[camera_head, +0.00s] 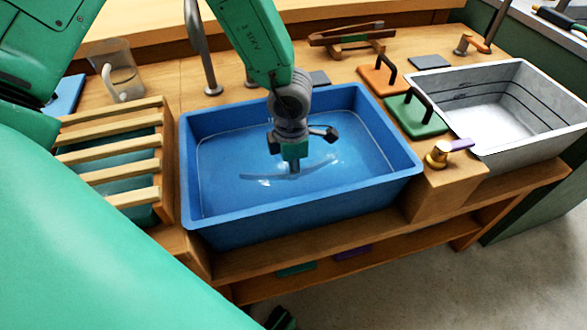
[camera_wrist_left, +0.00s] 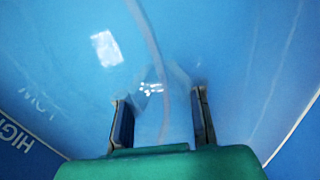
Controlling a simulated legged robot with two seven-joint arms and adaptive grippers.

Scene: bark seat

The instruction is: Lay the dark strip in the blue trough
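The blue trough (camera_head: 300,222) stands in the middle of the head view and holds clear water. A thin, curved, grey-blue strip (camera_head: 255,177) lies in it, looking submerged. In the left wrist view the strip (camera_wrist_left: 148,40) runs from the top edge down between my fingers and looks pale under the glare. My left gripper (camera_head: 294,166) points down over the trough's middle, above the strip. Its two fingers (camera_wrist_left: 162,118) are apart, one on each side of the strip, with no visible contact. How far they are above the strip is unclear. My right gripper is not in view.
A wooden slatted rack (camera_head: 110,150) stands left of the trough, with a clear jug (camera_head: 120,70) behind it. Right are orange (camera_head: 378,80) and green (camera_head: 415,116) handled boards, a brass tap (camera_head: 438,157) and a grey-white basin (camera_head: 545,140). A metal spout (camera_head: 203,45) rises behind the trough.

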